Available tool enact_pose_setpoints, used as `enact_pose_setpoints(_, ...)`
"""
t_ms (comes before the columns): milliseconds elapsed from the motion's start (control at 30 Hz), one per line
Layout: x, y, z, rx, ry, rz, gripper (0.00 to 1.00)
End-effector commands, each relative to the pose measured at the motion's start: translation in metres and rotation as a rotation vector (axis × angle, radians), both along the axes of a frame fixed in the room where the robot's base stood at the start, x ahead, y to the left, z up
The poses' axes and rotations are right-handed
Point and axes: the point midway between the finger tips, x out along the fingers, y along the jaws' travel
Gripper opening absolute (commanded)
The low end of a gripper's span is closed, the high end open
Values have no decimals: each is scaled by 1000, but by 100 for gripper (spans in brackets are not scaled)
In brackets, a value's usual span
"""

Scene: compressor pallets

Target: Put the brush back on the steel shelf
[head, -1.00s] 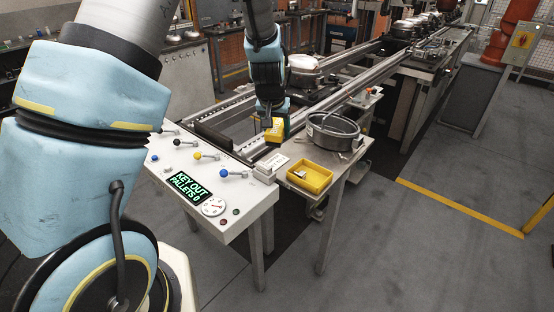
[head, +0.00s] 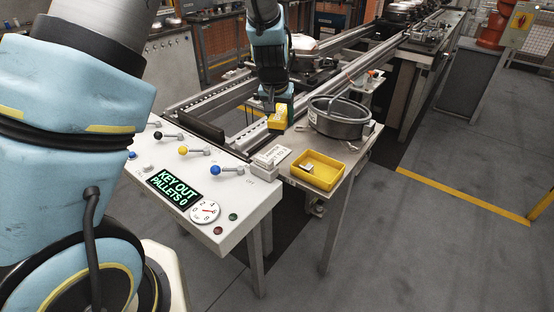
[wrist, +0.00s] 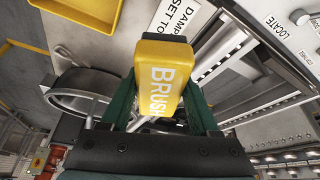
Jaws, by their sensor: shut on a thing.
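The brush (head: 277,116) is a yellow block lettered "BRUSH". It also shows large in the wrist view (wrist: 160,75), between the green fingers. My gripper (head: 280,120) is shut on it and holds it in the air beside the conveyor rails, left of the round pan. A steel shelf (head: 335,200) stands beside the control panel; the pan and a yellow tray are on it.
The round grey pan (head: 338,118) and the yellow tray (head: 318,170), with a small pale item in it, take up much of the shelf. A white labelled block (head: 271,157) sits at the panel's right edge. The control panel (head: 235,212) has several coloured-knob levers.

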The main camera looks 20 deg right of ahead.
Motion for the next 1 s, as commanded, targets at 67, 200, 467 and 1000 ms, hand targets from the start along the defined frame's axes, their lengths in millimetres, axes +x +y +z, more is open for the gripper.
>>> enact_pose_setpoints(67, 0, 0, -10, 0, 0, 0, 0)
enact_pose_setpoints(200, 0, 1, -28, 2, 3, 0, 0)
enact_pose_setpoints(467, 0, 0, -64, 0, 1, 1, 0)
enact_pose_setpoints(1000, 0, 0, -108, -1, 0, -1, 0)
